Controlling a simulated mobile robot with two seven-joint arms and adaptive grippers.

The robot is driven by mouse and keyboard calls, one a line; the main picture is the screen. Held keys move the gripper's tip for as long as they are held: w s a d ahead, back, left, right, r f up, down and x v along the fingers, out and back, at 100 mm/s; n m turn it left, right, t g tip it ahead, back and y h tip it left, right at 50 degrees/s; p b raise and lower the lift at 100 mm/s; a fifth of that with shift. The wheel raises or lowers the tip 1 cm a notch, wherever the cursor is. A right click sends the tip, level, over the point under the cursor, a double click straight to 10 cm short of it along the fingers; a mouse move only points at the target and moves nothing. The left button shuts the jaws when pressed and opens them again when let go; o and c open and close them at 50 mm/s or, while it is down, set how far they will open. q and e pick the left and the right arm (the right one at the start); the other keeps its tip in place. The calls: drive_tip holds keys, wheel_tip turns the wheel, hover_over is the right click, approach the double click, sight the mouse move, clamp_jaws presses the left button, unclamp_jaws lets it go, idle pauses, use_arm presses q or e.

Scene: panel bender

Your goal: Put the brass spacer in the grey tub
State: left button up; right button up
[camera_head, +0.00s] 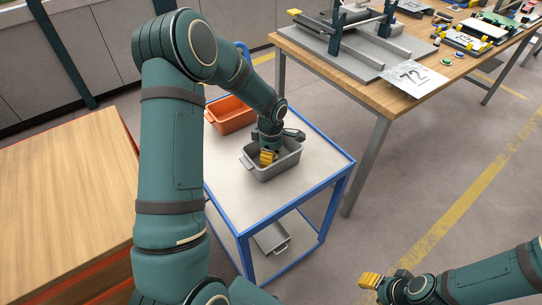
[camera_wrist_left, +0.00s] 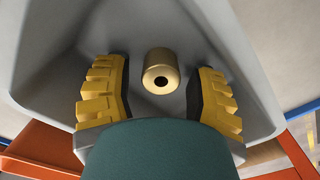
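The grey tub (camera_head: 272,174) stands on the top of a blue-framed cart. My left gripper (camera_head: 267,157) points down into it. In the left wrist view the brass spacer (camera_wrist_left: 160,72), a short cylinder with a dark hole, is inside the grey tub (camera_wrist_left: 50,68). It lies between the yellow fingers of the left gripper (camera_wrist_left: 160,95), with a gap on both sides. The left gripper is open. The spacer is hidden in the head view. My right gripper (camera_head: 371,286) is at the lower right, away from the cart; its opening is unclear.
An orange bin (camera_head: 231,116) stands behind the grey tub on the cart (camera_head: 235,190). Another grey container (camera_head: 272,238) is on the lower shelf. A wooden workbench (camera_head: 350,85) with a fixture and a "72" card (camera_head: 412,77) is behind right. A wooden surface (camera_head: 65,190) is at left.

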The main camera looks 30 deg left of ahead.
use_arm(q)
drive_tip(key=shift+r, duration=0.15)
drive_tip(key=shift+r+p, duration=0.3)
wheel_tip(320, 180, up, 12)
drive_tip(key=p, duration=0.2)
drive_tip(key=shift+f, duration=0.25)
drive_tip(key=shift+s+f, duration=0.1)
idle(0.3)
